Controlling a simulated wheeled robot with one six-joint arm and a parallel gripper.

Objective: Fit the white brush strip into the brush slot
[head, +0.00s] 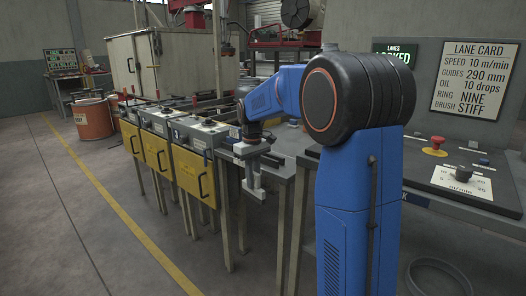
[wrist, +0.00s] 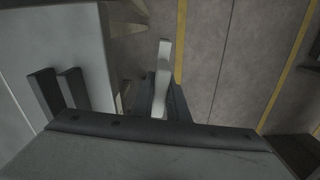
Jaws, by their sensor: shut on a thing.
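My gripper (head: 253,168) hangs at the end of the blue arm, beside the front edge of the lane bench. In the wrist view its dark fingers (wrist: 163,98) are shut on the white brush strip (wrist: 163,62). The strip is narrow and pale, and its free end sticks out past the fingers over the floor. In the head view a pale piece shows at the gripper, but the strip cannot be told clearly from the fingers. Two dark upright plates (wrist: 59,89) with a gap between them stand left of the fingers; I cannot tell whether they are the brush slot.
A grey bench surface (wrist: 70,35) fills the left of the wrist view. Yellow panels (head: 191,175) front the lane units. A control desk with a red button (head: 434,146) stands at right, under the lane card (head: 475,78). Open floor with a yellow line (head: 110,200) lies left.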

